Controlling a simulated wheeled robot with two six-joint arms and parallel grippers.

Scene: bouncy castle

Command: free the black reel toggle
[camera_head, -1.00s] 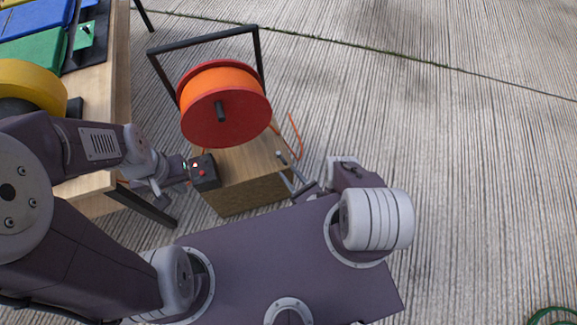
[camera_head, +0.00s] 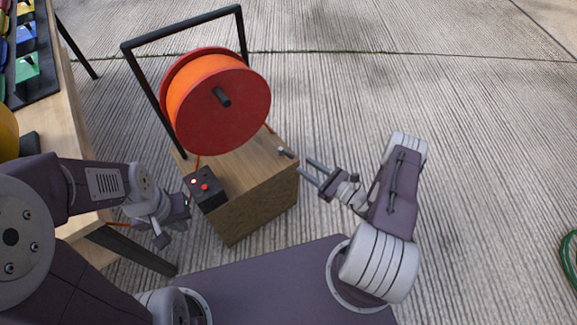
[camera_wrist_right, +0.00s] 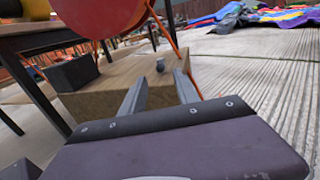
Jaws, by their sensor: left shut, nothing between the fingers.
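The reel (camera_head: 215,102) has an orange winding, red discs and a black hub peg (camera_head: 221,97). It stands in a black frame on a wooden block (camera_head: 262,200). A black box (camera_head: 206,189) with red and pale buttons sits on the block's left side. A small dark knob (camera_head: 286,152) sits near the block's right edge; it also shows in the right wrist view (camera_wrist_right: 160,65). I cannot tell which part is the toggle. My right gripper (camera_head: 309,167) is open and empty, right of the knob and apart from it. My left gripper (camera_head: 185,203) is shut beside the box's left side.
A wooden table (camera_head: 62,150) with a black board of coloured pieces (camera_head: 28,68) runs along the left; its dark leg (camera_head: 132,250) is close to my left arm. An orange cord (camera_wrist_right: 172,40) hangs by the block.

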